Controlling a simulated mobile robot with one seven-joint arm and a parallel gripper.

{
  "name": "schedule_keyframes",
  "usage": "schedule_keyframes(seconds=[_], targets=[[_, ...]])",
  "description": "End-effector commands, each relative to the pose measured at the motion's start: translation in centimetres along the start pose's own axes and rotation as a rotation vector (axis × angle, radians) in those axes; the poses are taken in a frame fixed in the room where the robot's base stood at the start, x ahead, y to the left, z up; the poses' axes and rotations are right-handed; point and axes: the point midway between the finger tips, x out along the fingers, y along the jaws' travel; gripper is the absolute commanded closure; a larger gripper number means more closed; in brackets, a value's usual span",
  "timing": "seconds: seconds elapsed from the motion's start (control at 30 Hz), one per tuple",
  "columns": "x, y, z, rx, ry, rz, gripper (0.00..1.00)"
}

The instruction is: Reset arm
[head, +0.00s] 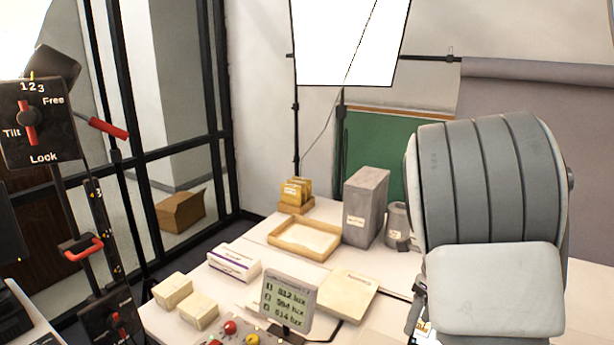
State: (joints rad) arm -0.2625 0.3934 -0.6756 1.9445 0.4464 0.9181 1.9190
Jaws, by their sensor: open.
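My arm's large grey links fill the right side of the head view, above the right part of the white table (215,294). My gripper is not clearly in view; the end of the arm is hidden behind or below these links. A small grey part of my arm shows at their lower left edge. The arm hides the table's right part and whatever stands behind it. I cannot see anything held.
The table bears a grey archival box (365,208), wooden tray (304,238), beige flat box (347,296), white carton (234,263), lux display (288,302), grey canister (397,226) and two cream blocks (173,290). A lamp stand (296,140) rises behind; a control-marked stand (40,125) is left.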

Motion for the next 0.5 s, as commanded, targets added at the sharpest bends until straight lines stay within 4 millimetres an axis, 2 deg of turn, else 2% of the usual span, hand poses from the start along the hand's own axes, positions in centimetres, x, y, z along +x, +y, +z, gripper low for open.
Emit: schedule_keyframes(seconds=[0.03,0.27,0.5], targets=[[-1.3,1.2,0.0,-0.105,-0.033,0.007,0.42],[-5.8,6.3,-0.7,-0.653,-0.132,-0.019,0.42],[-10.0,11.5,-2.5,-1.244,-0.171,-0.140,0.42]])
